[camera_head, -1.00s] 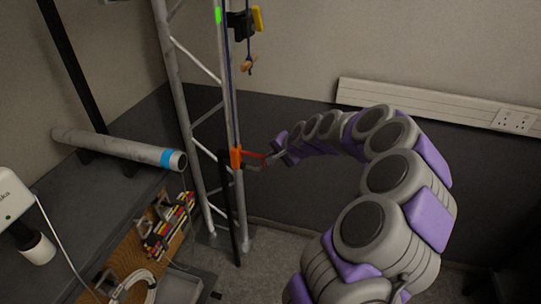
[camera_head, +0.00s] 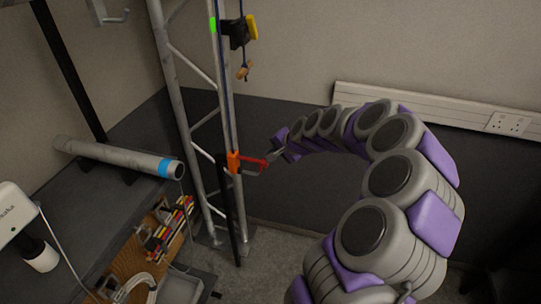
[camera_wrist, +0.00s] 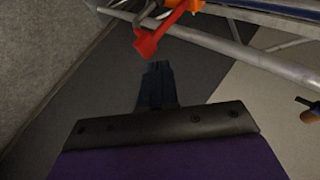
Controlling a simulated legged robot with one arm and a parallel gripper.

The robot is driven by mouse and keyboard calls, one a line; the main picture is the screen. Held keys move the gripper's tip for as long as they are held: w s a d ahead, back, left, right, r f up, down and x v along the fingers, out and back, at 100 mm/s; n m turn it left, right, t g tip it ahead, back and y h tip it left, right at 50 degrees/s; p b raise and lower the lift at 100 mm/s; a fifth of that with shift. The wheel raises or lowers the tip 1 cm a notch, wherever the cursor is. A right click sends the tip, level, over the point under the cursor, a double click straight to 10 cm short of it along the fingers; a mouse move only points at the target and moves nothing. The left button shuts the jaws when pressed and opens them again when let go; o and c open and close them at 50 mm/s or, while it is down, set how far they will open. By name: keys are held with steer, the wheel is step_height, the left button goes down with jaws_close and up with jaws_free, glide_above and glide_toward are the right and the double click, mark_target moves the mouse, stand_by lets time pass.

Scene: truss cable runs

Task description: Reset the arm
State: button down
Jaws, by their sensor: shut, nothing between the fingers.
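My grey and purple arm curves in from the lower right of the head view. My gripper (camera_head: 279,152) points left at the truss and is shut and empty. In the wrist view my gripper (camera_wrist: 157,66) shows as two dark fingers held together. An orange clip (camera_head: 233,162) with a red lever (camera_head: 252,165) sits on the truss (camera_head: 190,80), just left of my fingertips. In the wrist view the red lever (camera_wrist: 152,42) lies just beyond the fingertips, and a small gap seems to separate them.
A black and yellow clamp (camera_head: 239,31) and a wooden toggle (camera_head: 243,71) hang on the truss above. A grey tube (camera_head: 115,154) with a blue band and a bench with several tools (camera_head: 167,231) are at the left. A wall socket (camera_head: 508,123) is at the right.

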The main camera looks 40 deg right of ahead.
steer(key=s+d+r, duration=0.1)
steer(key=s+r, duration=0.2)
steer(key=s, duration=0.4)
steer(key=shift+d+r+p, duration=0.3)
steer(key=shift+r+p, duration=0.1)
steer(key=shift+p, duration=0.05)
steer(key=shift+s, duration=0.1)
steer(key=s+a+r+n+g+y, duration=0.1)
steer(key=s+a+n+g, duration=0.35)
steer(key=a, duration=0.85)
steer(key=s+a+r+n+g+y, duration=0.15)
steer(key=s+a+n, duration=0.5)
steer(key=a, duration=0.75)
steer(key=s+a+n+g+h, duration=0.1)
steer(key=s+g, duration=0.1)
steer(key=s, duration=0.7)
steer(key=s+a+f+n+g+h, duration=0.1)
steer(key=s+a+n+g+h, duration=0.1)
steer(key=s, duration=0.7)
steer(key=shift+s+f+g, duration=0.2)
steer(key=shift+s+g, duration=0.1)
steer(key=shift+s, duration=0.1)
steer(key=shift+a, duration=0.15)
